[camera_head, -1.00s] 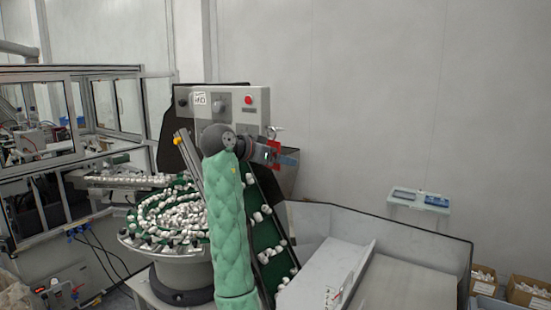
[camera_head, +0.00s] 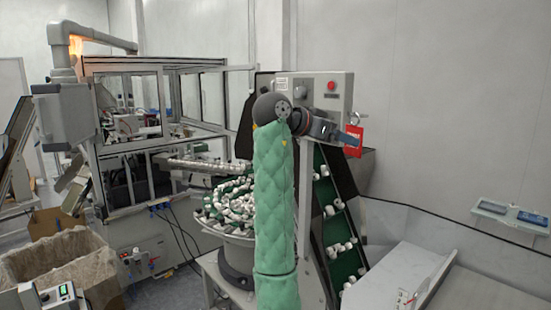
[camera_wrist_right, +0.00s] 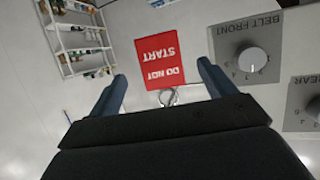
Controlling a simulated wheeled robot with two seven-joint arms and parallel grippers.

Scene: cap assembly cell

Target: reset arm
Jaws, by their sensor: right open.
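My right arm, in a green quilted sleeve, rises in the middle of the head view. Its gripper (camera_head: 348,138) points right, in front of the control box's lower right corner. In the right wrist view the two blue fingers of the right gripper (camera_wrist_right: 161,88) are wide apart with nothing between them. A red "DO NOT START" tag (camera_wrist_right: 160,60) hangs beyond the fingertips; it also shows behind the gripper in the head view (camera_head: 354,146). My left gripper is not in view.
A grey control box (camera_head: 312,92) with a red button stands behind the arm. The bowl feeder (camera_head: 239,240) full of white caps is partly hidden by the sleeve. A green inclined belt (camera_head: 340,228) carries caps. A lined carton (camera_head: 62,262) stands at left. A wall shelf (camera_head: 510,217) is at right.

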